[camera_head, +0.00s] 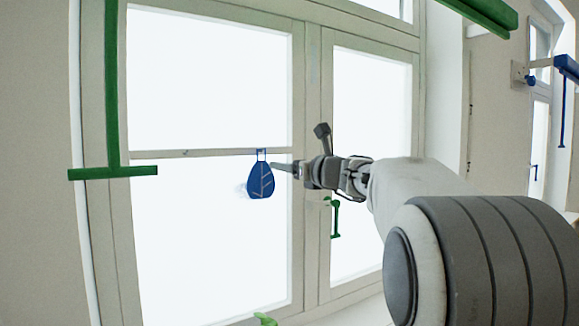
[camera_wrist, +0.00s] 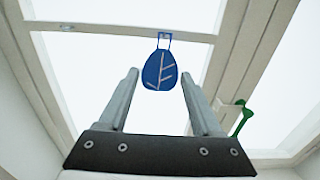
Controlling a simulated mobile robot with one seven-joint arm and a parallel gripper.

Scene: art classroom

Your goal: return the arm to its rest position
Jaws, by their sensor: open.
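My arm reaches out from the lower right of the head view toward a tall window. My gripper (camera_head: 276,167) is at its end, near a blue leaf-shaped ornament (camera_head: 260,181) that hangs from the window's crossbar. In the wrist view, my gripper (camera_wrist: 160,80) shows two grey fingers spread apart with nothing between them. The blue ornament (camera_wrist: 160,70) hangs beyond the fingertips, between them in the picture. I cannot tell the exact gap between fingertips and ornament.
The window frame (camera_head: 312,100) and its green handle (camera_head: 335,217) are close to my wrist. A green T-shaped bar (camera_head: 112,172) is at the left, and another green bar (camera_head: 485,14) is at the top right. Blue fixtures (camera_head: 566,68) are on the far right wall.

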